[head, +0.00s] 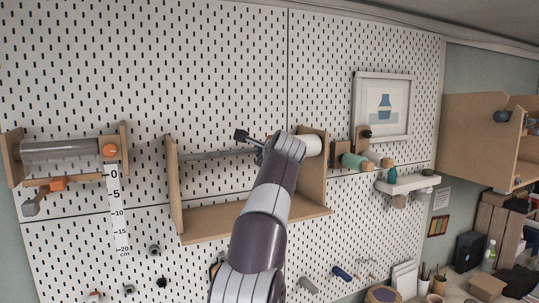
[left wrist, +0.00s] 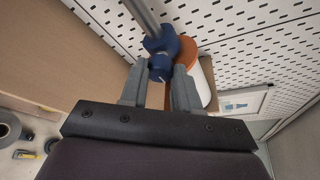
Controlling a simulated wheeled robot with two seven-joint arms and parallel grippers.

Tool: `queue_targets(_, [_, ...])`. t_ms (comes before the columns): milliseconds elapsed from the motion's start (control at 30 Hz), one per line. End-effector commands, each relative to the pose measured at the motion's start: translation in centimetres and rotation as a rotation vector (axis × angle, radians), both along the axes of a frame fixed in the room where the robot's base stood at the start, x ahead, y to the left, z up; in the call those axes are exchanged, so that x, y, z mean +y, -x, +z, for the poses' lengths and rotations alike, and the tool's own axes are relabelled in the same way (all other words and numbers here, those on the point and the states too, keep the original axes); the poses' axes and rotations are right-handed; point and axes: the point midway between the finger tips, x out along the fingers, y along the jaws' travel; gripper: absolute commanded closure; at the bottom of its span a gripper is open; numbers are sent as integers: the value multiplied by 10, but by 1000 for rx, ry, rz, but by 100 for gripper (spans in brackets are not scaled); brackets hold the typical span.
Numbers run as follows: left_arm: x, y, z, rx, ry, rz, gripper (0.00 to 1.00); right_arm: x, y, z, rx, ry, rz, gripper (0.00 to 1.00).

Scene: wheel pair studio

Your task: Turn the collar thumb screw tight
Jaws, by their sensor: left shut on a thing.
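A grey metal rod (head: 215,153) runs across a wooden wall bracket (head: 174,190); it also shows in the left wrist view (left wrist: 141,15). A blue collar (left wrist: 163,43) sits around the rod, with its thumb screw (left wrist: 161,70) pointing toward my left gripper (left wrist: 160,82). The gripper's two grey fingers are shut on the thumb screw, one on each side. In the head view my arm covers most of the collar and the fingertips. A white roll (head: 313,146) with an orange end face (left wrist: 187,49) is just beside the collar. My right gripper is in neither view.
A grey roll on a wooden holder (head: 126,147) hangs at the left, above a printed scale (head: 117,215). At the right are green and beige rolls (head: 354,161), a white shelf (head: 408,184) and a framed picture (head: 383,104).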

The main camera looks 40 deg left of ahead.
Motion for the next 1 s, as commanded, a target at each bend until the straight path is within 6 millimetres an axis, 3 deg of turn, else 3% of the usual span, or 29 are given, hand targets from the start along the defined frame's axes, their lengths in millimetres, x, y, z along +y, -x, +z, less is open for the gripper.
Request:
queue_targets(33, [0,-3,-8,26,4,0,100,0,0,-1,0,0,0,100])
queue_targets(667, [0,-3,-11,71,-13,1,100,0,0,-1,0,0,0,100])
queue_targets(700, [0,-3,-11,71,-13,1,63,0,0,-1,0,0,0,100])
queue_targets(733, [0,-3,-11,72,-13,0,58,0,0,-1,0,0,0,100])
queue_targets(1000, [0,-2,-6,61,-19,1,58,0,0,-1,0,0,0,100])
